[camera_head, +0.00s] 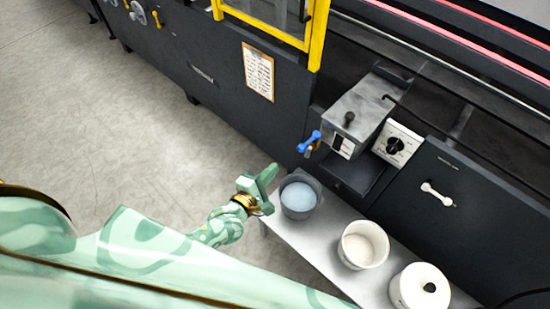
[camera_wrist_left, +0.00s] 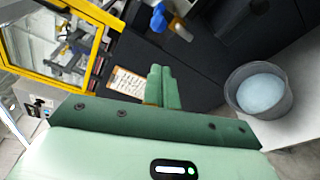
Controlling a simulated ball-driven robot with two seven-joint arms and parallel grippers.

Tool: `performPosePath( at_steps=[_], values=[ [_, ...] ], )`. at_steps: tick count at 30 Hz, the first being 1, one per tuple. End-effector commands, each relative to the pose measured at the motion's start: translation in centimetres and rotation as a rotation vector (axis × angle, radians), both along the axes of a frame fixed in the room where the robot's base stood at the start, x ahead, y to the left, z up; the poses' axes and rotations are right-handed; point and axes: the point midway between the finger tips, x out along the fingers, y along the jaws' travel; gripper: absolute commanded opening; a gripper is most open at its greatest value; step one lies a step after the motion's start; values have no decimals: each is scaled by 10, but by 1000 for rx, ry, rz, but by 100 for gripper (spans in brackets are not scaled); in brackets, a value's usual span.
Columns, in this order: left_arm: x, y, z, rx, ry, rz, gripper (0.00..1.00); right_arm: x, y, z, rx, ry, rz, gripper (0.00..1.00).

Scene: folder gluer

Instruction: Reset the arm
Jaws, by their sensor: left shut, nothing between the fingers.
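My left gripper (camera_head: 267,176) is at the end of my pale green arm, just left of a grey pot of bluish liquid (camera_head: 298,197). It appears clear of the pot. In the left wrist view its two green fingers (camera_wrist_left: 160,80) are together, with nothing between them. The grey pot (camera_wrist_left: 258,90) shows there on the right. My right gripper does not show in either view.
A white bench (camera_head: 325,240) carries the grey pot, a white pot (camera_head: 363,245) and a lidded white pot (camera_head: 418,287). Behind it stands the dark machine (camera_head: 480,205) with a blue-handled valve (camera_head: 309,141) and a dial panel (camera_head: 397,145). Open floor (camera_head: 110,110) lies left.

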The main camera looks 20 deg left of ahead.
Motion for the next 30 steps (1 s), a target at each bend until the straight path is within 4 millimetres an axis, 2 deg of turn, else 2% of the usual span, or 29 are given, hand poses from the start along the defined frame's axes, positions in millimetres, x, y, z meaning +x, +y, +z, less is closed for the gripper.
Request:
performPosePath(
  at_steps=[3, 12, 14, 16, 17, 18, 20, 21, 23, 24, 26, 27, 30],
  values=[
    [-6, 0, 1, 1, -1, 0, 0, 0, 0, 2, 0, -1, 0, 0],
    [-7, -1, 0, 50, -7, -8, 0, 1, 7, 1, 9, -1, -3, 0],
    [-9, -3, -5, 160, -7, -37, 0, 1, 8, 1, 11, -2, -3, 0],
    [-18, -4, -29, 410, 21, -115, 0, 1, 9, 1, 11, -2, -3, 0],
    [-26, -2, -48, 554, 47, -166, 0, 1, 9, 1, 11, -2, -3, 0],
    [-41, 4, -78, 758, 91, -252, 0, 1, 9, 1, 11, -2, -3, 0],
    [-72, 15, -123, 1027, 162, -401, 0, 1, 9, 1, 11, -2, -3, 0],
    [-97, 23, -151, 1182, 207, -512, 0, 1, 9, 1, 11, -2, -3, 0],
    [-137, 36, -188, 1375, 268, -690, 0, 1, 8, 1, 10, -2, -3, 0],
    [-166, 44, -209, 1479, 303, -815, 0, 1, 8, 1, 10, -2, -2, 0],
    [-212, 57, -236, 1595, 350, -1004, 0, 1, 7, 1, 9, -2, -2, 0],
    [-242, 64, -250, 1650, 376, -1126, 0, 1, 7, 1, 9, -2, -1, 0],
    [-313, 78, -274, 1708, 429, -1383, 0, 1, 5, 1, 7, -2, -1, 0]
  ],
)
